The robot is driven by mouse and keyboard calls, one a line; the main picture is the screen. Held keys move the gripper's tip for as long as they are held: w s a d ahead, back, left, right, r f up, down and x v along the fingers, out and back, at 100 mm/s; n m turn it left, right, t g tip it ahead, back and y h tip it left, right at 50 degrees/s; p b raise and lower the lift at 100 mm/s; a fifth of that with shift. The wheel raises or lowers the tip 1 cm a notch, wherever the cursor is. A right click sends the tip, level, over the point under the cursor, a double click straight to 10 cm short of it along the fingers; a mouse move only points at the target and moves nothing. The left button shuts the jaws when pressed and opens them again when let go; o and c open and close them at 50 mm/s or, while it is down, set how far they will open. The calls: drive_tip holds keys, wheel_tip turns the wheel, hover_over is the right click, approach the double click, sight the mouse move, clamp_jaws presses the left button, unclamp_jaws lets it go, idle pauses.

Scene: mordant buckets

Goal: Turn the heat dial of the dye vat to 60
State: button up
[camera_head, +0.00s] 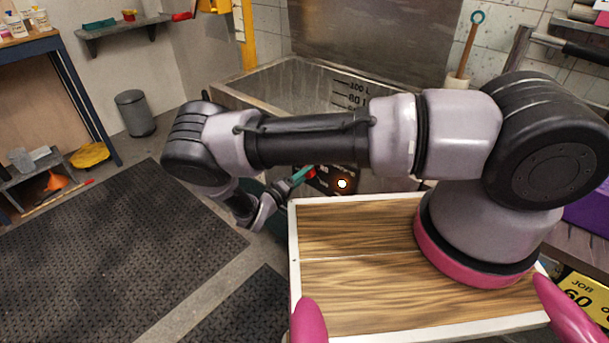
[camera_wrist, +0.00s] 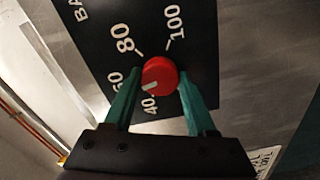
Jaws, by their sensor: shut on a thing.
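The dye vat (camera_head: 290,85) is a grey metal tank behind my arm in the head view. Its red heat dial (camera_wrist: 161,75) sits on a black panel (camera_wrist: 195,40) marked 40, 60, 80 and 100. The dial's pale pointer mark is at its lower left, on the side of the 40 and 60 labels; its exact reading is hard to tell. My gripper (camera_wrist: 160,72) is shut on the dial, one green finger on each side. In the head view, my gripper (camera_head: 303,174) and the dial (camera_head: 311,172) show small below my arm.
Dark floor mats (camera_head: 110,250) lie at the left, with a grey bin (camera_head: 135,113) beyond. A yellow job card (camera_head: 583,293) is at the right. My arm hides part of the vat front.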

drive_tip(key=shift+m, duration=0.8)
drive_tip(key=o, duration=1.4)
drive_tip(key=shift+s+a, duration=0.1)
drive_tip(key=v, duration=1)
drive_tip(key=shift+s+a, duration=0.2)
drive_tip(key=shift+s, duration=0.05)
drive_tip(key=shift+r, duration=0.1)
